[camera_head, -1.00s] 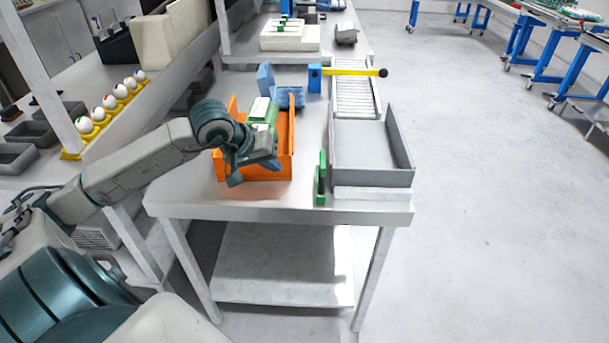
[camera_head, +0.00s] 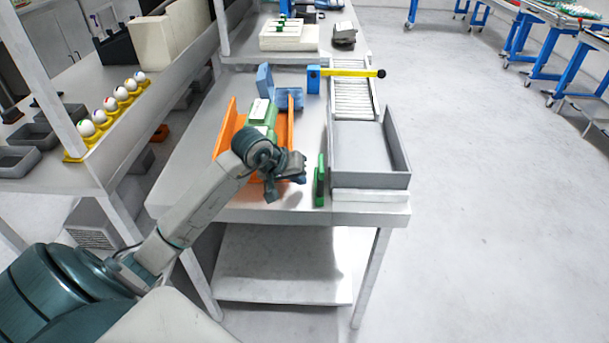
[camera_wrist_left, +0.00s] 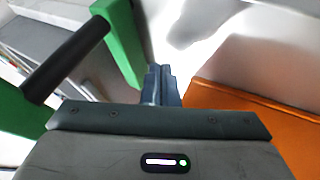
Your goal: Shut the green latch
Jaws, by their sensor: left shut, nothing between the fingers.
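The green latch (camera_head: 320,182) stands upright near the front edge of the table, just left of the grey tray. In the left wrist view its green parts (camera_wrist_left: 122,38) and a black bar (camera_wrist_left: 66,62) fill the upper left. My left gripper (camera_head: 297,172) is a little left of the latch, over the front right corner of the orange box. In the left wrist view its fingertips (camera_wrist_left: 160,84) are together and empty, close to the green upright's right side. I cannot tell whether they touch it. My right gripper is not in view.
The orange box (camera_head: 228,122) holds a green and white device (camera_head: 262,112). The grey tray (camera_head: 370,180) and roller track (camera_head: 355,98) lie right of the latch. A yellow bar (camera_head: 350,73) crosses the track. A shelf with balls in yellow holders (camera_head: 75,156) stands left.

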